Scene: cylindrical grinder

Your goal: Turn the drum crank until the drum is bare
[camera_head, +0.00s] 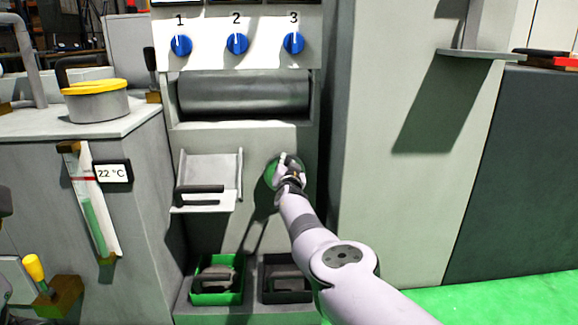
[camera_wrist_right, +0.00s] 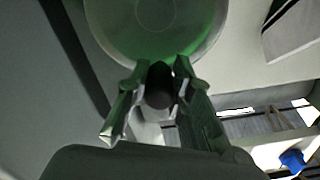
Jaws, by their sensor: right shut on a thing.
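The drum (camera_head: 243,95) is a dark grey horizontal cylinder in a recess below three blue numbered knobs. Its visible face looks evenly dark; I cannot tell whether anything covers it. The drum crank is a green disc (camera_head: 270,174) on the front panel below and right of the drum, partly hidden by my gripper. In the right wrist view the green disc (camera_wrist_right: 155,28) fills the top, and a dark round crank handle (camera_wrist_right: 158,88) sits between the fingers. My right gripper (camera_head: 288,165) is shut on that handle. My left gripper is not in view.
A grey tray (camera_head: 212,165) with a dark handle juts out left of the crank. A green bin (camera_head: 217,297) and a black bin (camera_head: 285,297) stand below. A yellow-lidded pot (camera_head: 97,102) is on the left counter. A grey cabinet wall (camera_head: 400,190) stands right.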

